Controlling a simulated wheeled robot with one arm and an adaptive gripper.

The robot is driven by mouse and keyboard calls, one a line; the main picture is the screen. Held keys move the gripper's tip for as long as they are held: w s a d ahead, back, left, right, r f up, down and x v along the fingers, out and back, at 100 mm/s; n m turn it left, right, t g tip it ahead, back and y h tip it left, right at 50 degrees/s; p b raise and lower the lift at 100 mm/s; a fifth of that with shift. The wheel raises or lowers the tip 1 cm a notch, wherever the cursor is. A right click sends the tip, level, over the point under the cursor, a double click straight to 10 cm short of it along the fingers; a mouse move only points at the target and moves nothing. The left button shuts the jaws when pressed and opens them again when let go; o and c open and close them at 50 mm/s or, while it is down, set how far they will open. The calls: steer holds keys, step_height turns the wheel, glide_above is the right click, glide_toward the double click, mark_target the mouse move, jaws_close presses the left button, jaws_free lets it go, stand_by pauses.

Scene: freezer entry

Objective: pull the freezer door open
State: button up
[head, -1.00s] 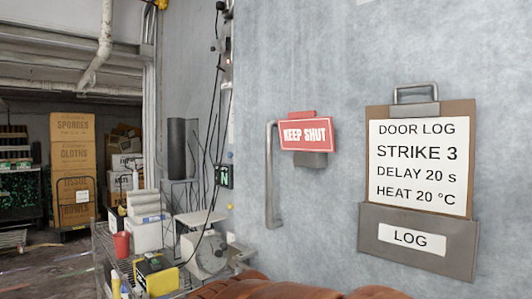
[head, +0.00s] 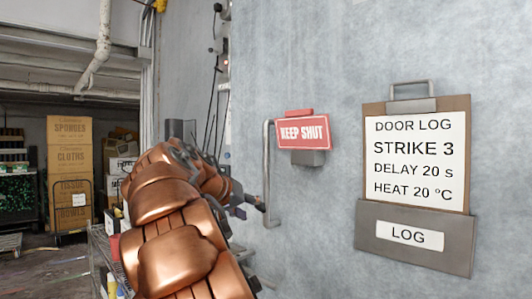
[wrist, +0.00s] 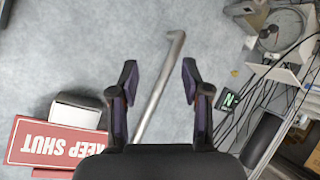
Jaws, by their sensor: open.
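The freezer door (head: 345,75) is a large mottled grey-blue panel. Its metal bar handle (head: 266,165) stands vertical near the door's left side. My gripper (head: 258,203) is at the lower part of the handle, partly hidden behind my copper-coloured arm. In the wrist view my gripper (wrist: 160,78) is open, with a dark finger on each side. The handle (wrist: 161,85) runs slantwise between the fingers in that picture, with a gap to each. I cannot tell how deep it sits between them. The door looks closed.
A red KEEP SHUT sign (head: 303,133) on a grey box sits just right of the handle. A clipboard door log (head: 418,160) hangs further right. A wire cart (head: 100,250) with goods stands left of the door. Stacked cartons (head: 71,160) are far left.

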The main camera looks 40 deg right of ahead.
mark_target(264, 149)
steer(key=w+d+r+m+t+h+b, duration=0.1)
steer(key=w+d+r+m+h, duration=0.2)
steer(key=r, duration=0.4)
steer(key=w+d+r+m+h, duration=0.3)
steer(key=r, duration=0.5)
steer(key=d+p, duration=0.1)
steer(key=d, duration=0.1)
steer(key=d+p, duration=0.1)
steer(key=d, duration=0.1)
steer(key=w+d+p, duration=0.1)
steer(key=d, duration=0.1)
steer(key=shift+d+f, duration=0.1)
steer(key=shift+d, duration=0.1)
steer(key=shift+w+d+f, duration=0.15)
steer(key=shift+w+d, duration=0.05)
steer(key=shift+d, duration=0.3)
steer(key=shift+c, duration=0.4)
jaws_close()
